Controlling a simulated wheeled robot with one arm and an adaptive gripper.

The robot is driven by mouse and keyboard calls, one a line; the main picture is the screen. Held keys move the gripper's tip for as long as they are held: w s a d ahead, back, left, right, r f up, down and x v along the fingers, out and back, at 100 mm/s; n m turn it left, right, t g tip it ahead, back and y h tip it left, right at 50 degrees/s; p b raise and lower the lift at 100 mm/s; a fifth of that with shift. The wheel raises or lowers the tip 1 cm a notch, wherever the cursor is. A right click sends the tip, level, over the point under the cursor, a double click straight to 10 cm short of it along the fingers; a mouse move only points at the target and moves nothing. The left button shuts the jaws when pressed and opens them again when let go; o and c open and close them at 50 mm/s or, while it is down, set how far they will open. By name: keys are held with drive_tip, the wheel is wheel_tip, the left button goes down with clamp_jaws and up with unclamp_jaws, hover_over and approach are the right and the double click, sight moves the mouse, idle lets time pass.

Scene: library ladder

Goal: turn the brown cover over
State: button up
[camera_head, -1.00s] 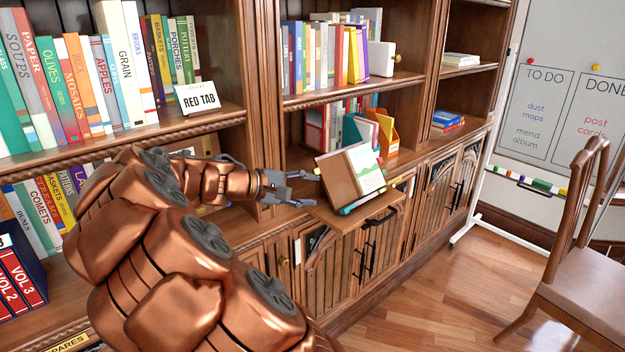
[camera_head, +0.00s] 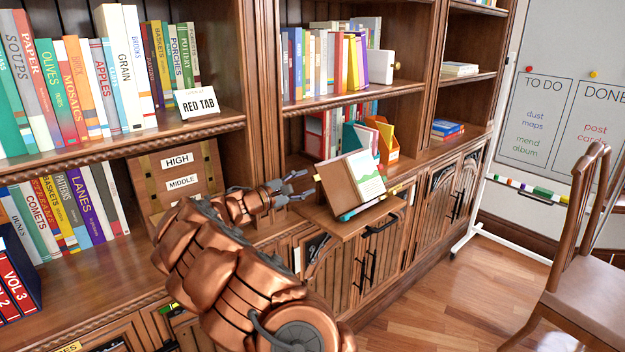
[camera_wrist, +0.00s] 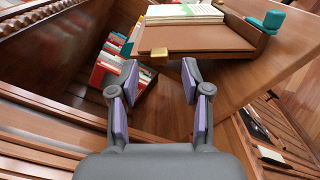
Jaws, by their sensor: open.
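The brown cover (camera_head: 338,189) is the left part of an open book that leans, tilted, on a small pull-out ledge (camera_head: 340,221). A page with a green picture (camera_head: 367,178) faces out to its right. My gripper (camera_head: 304,185) is open and empty, just left of the cover's left edge, apparently apart from it. In the wrist view, the cover (camera_wrist: 200,40) lies ahead of my open fingers (camera_wrist: 160,80). A gold corner (camera_wrist: 155,54) shows just beyond the gap between the fingertips, and the white pages (camera_wrist: 183,12) lie behind.
Orange holders (camera_head: 385,138) stand on the shelf behind. A brown box marked HIGH and MIDDLE (camera_head: 180,180) sits left of my arm. A chair (camera_head: 580,270) stands at right, with clear floor between.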

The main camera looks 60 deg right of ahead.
sight(313, 179)
drive_tip(key=shift+x, duration=1.9)
clamp_jaws()
